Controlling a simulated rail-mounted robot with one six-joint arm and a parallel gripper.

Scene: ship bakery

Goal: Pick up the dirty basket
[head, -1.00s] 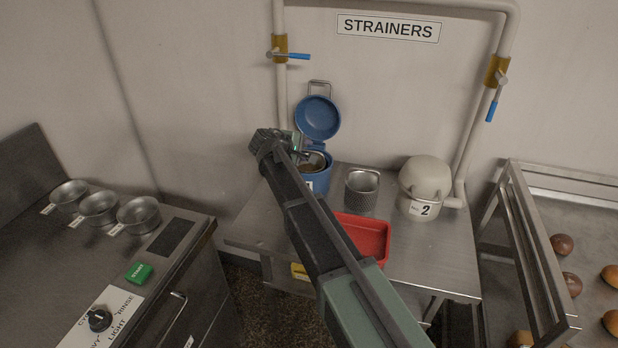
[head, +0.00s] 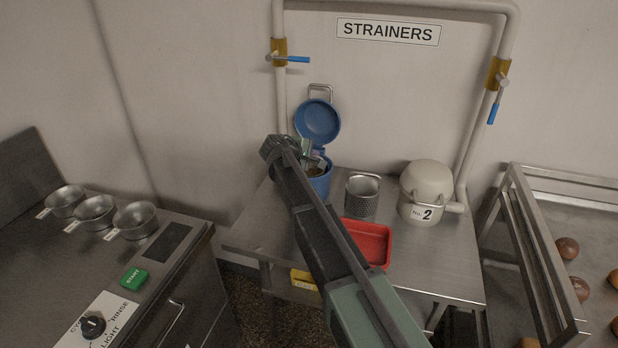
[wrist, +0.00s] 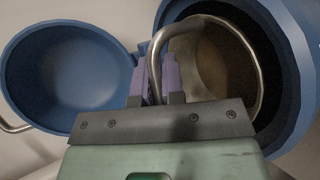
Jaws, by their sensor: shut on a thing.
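The dirty basket sits inside the open blue strainer pot (head: 321,188) at the back left of the steel table. In the wrist view the basket (wrist: 225,62) shows a brown inside and a metal loop handle, with the dark gap of the pot (wrist: 300,60) around it. My gripper (head: 307,152) is over the pot; in the wrist view its purple fingers (wrist: 157,75) are shut on the handle. In the head view my arm and gripper hide much of the basket. The pot's round blue lid (head: 318,121) stands open behind it.
A clean perforated basket (head: 362,198) stands right of the pot. A red tray (head: 368,242) lies in front of it. A closed cream strainer marked 2 (head: 428,188) stands at the right. A washer counter (head: 50,270) with several metal cups is at left, a rack (head: 540,260) at right.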

